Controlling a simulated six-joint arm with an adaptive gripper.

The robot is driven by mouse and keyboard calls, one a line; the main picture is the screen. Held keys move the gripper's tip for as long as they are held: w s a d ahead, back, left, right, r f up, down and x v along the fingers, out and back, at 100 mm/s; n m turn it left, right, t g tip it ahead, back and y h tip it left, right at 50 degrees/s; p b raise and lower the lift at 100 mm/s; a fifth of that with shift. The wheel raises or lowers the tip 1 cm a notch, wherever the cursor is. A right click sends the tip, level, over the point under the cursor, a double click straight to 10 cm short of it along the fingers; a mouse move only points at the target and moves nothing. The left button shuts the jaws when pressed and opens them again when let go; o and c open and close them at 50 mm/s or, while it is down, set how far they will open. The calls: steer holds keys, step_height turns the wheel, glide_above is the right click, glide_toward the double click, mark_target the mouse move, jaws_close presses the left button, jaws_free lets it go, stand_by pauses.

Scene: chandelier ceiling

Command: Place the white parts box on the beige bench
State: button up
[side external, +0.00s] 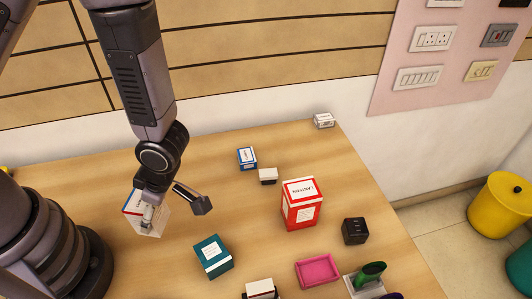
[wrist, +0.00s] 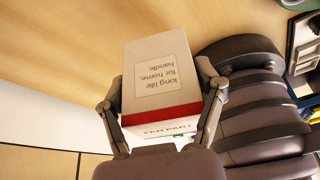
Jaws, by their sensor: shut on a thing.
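The white parts box (wrist: 155,70), with a red band and printed lettering, is between the two fingers of my gripper (wrist: 162,98) in the wrist view. The fingers are shut on its opposite sides. In the side view the box (side external: 153,223) is at the left, under my gripper (side external: 148,213) and partly hidden by it. I cannot tell whether its base touches the bench. The beige bench (side external: 270,202) is a wood-toned top filling the lower middle of the side view.
A teal box (side external: 213,257), a red-and-white lantern box (side external: 301,205), a blue-and-white box (side external: 247,158) and a small white box (side external: 268,176) stand on the bench. A pink tray (side external: 318,271) and a black cube (side external: 355,231) are farther right. Bare bench lies between the held box and the lantern box.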

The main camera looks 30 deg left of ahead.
mark_target(155, 221)
steer(key=x, duration=0.3)
steer(key=shift+s+d+f, duration=0.1)
steer(key=shift+d+f, duration=0.25)
steer(key=shift+f, duration=2.05)
steer(key=o, duration=1.3)
steer(key=shift+r, duration=0.1)
